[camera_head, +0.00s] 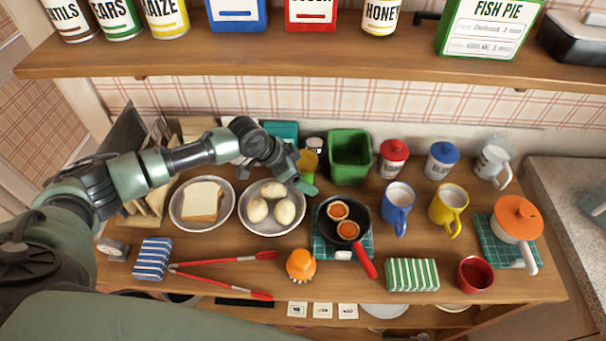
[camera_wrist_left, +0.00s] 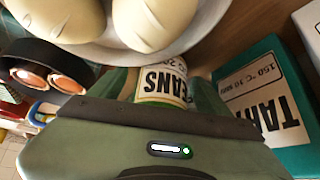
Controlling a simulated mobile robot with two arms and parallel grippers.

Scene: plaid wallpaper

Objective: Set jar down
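I cannot tell whether the jar's base touches the table. My right gripper is not in view.
A black pan (camera_head: 328,222) with pancakes is in front. A shelf (camera_head: 240,62) with canisters hangs above.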

